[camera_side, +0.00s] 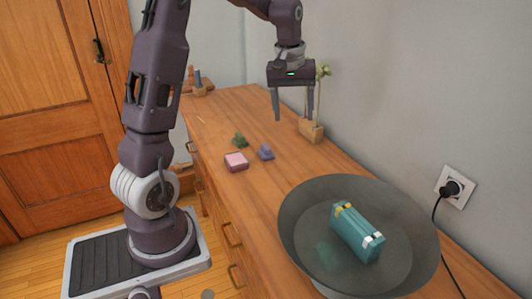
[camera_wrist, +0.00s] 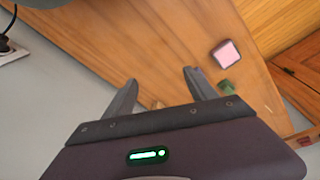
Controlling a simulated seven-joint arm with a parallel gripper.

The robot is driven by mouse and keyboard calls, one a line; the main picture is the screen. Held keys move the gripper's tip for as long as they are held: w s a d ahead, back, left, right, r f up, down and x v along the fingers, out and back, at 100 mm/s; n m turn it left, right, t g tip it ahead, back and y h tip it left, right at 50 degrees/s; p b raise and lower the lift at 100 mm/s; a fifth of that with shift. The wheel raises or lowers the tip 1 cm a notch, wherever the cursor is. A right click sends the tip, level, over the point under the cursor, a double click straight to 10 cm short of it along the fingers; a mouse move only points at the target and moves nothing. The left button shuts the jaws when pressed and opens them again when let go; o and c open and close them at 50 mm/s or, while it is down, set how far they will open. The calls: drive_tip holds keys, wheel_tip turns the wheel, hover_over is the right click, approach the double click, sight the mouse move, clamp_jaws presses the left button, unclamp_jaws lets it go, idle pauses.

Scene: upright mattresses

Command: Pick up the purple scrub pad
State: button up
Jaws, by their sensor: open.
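The purple scrub pad (camera_side: 265,152) is a small blue-purple piece on the wooden dresser top, next to a pink block and a green piece. In the wrist view only a sliver of it seems to show beside the right fingertip, mostly hidden. My gripper (camera_side: 293,117) hangs above the dresser, fingers pointing down, up and to the right of the pad in the side view. Its fingers are apart and nothing is between them, as the wrist view also shows (camera_wrist: 159,77).
A pink block (camera_side: 236,162) and a green piece (camera_side: 239,140) lie close to the pad. A large dark bowl (camera_side: 300,235) holding a teal package (camera_side: 352,232) stands at the near end. A wooden block with stems (camera_side: 311,130) stands by the wall.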

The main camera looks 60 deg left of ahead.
drive_tip(key=w+a+f+n, duration=0.1)
drive_tip(key=a+f+n, duration=0.1)
drive_tip(key=a+f, duration=0.45)
drive_tip(key=n+g, duration=0.2)
drive_tip(key=n, duration=0.1)
hover_over(267, 148)
drive_tip(key=d, duration=0.1)
drive_tip(key=shift+h, duration=0.4)
drive_tip(key=f, duration=0.8)
drive_tip(key=shift+w+d, duration=0.15)
drive_tip(key=shift+d, duration=0.05)
drive_tip(key=f, duration=0.2)
drive_tip(key=a+f, duration=0.1)
drive_tip(key=f, duration=0.4)
drive_tip(key=shift+a, duration=0.15)
clamp_jaws()
drive_tip(key=shift+r, duration=0.1)
wheel_tip(267, 148, up, 10)
drive_tip(key=shift+f, duration=0.1)
